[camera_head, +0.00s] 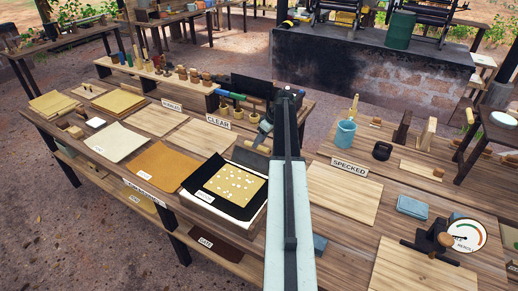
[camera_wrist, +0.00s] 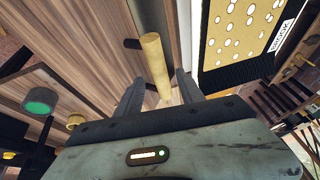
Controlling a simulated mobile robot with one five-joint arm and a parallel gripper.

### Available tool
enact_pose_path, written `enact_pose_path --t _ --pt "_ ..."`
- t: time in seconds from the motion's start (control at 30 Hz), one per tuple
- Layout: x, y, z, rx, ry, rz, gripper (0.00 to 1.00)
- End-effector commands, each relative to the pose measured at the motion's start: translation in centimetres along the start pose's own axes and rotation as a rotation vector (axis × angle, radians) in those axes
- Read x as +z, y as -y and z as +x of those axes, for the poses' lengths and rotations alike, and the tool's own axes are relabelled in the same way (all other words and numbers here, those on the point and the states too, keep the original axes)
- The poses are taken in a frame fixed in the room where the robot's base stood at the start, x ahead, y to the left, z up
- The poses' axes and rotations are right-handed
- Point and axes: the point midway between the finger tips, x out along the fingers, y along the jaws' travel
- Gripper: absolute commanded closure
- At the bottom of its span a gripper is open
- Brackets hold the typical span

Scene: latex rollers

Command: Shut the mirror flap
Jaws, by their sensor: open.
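My gripper (camera_wrist: 158,85) is open in the wrist view, with one dark finger on each side of a tan wooden cylinder (camera_wrist: 155,60). The cylinder looks like a handle, with a dark stub beside its upper end. I cannot tell whether the fingers touch it. In the head view, a small tan cylinder (camera_head: 257,147) shows just left of my arm, below the wrist, by a dark grey panel (camera_head: 253,161). That panel may be the mirror flap, but I cannot tell for sure. My arm hides part of this area.
A yellow speckled sheet (camera_head: 236,184) lies on a black sheet left of my arm. A "CLEAR" sign (camera_head: 218,122) stands behind. Right of my arm are a bare board (camera_head: 342,192), a blue cup (camera_head: 345,133) and a dial gauge (camera_head: 467,235).

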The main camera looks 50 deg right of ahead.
Motion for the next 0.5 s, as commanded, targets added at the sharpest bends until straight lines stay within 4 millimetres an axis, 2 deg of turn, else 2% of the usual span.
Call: enact_pose_path --t 0.03,0.13,0.47,0.5 --pt "0.19 -0.08 1.12 0.0 0.0 -0.001 0.55" --pt "0.14 -0.06 1.82 0.0 0.0 -0.001 0.55" --pt "-0.05 0.03 1.94 0.0 0.0 -0.001 0.55" --pt "-0.05 0.03 1.94 0.0 0.0 -0.001 0.66"
